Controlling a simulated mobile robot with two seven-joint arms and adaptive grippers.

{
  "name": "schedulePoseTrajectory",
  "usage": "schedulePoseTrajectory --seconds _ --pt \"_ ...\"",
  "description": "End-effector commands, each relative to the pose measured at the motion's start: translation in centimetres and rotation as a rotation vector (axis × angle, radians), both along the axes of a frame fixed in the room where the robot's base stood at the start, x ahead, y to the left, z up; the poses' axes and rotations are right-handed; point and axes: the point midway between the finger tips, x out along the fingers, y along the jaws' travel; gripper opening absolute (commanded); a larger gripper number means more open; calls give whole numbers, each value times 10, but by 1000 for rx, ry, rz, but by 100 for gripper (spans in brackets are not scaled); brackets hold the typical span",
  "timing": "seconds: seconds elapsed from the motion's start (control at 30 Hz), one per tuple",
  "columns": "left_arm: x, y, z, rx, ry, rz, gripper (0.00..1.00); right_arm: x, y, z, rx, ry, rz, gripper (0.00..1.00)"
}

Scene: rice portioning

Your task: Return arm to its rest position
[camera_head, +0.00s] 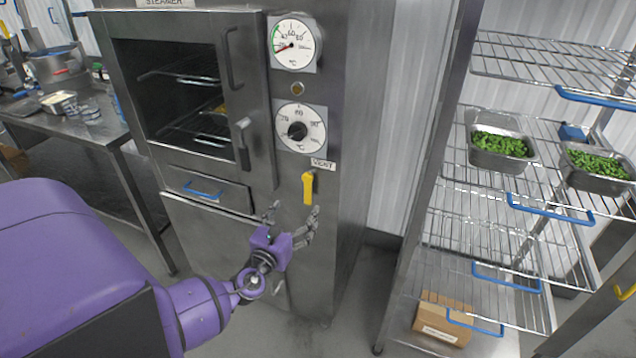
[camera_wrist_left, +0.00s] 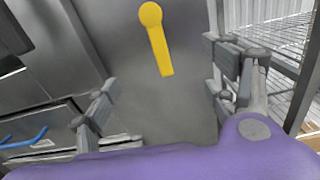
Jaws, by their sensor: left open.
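My left arm (camera_head: 195,300) is purple and reaches in from the lower left of the head view. My left gripper (camera_head: 291,218) is open and empty in front of the steamer (camera_head: 345,130). It is just below the yellow vent lever (camera_head: 308,188), which hangs down under the VENT label. In the left wrist view the lever (camera_wrist_left: 157,40) shows between and beyond the two spread fingers (camera_wrist_left: 160,100), with nothing held. I cannot tell the exact gap between fingers and lever. My right gripper is not in view.
A wire rack (camera_head: 480,215) stands at the right with two trays of green peas or beans (camera_head: 500,145) (camera_head: 598,162) and a cardboard box (camera_head: 442,318) low down. A steel table (camera_head: 65,125) is at the left. Floor shows between steamer and rack.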

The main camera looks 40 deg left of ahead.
Motion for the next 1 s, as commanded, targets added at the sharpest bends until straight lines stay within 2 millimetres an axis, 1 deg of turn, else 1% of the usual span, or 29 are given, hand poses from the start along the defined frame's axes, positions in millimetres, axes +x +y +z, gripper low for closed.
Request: schedulePoseTrajectory --seconds 0.47,0.53,0.57,0.67,0.73,0.77,0.8,0.87,0.9,0.97,1.0 --pt "0 0 0 0 0 0 78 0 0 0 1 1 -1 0" --pt "0 0 0 0 0 0 78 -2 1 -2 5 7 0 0" --pt "0 0 0 -33 -7 -1 78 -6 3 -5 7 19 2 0" --pt "1 -2 -8 -302 -26 14 78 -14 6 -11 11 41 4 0" --pt "-4 -14 -22 -581 -35 39 78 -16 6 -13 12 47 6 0" --pt "-11 -21 -33 -712 -32 60 78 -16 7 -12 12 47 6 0" --pt "-23 -31 -48 -888 -29 93 78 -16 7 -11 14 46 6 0" --pt "-46 -50 -74 -1166 -19 161 78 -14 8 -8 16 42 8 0" --pt "-65 -65 -92 -1357 -16 219 78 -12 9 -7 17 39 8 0" --pt "-94 -90 -115 -1635 -19 319 78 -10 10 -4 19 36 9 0" --pt "-116 -107 -129 -1813 -24 394 78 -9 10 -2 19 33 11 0"
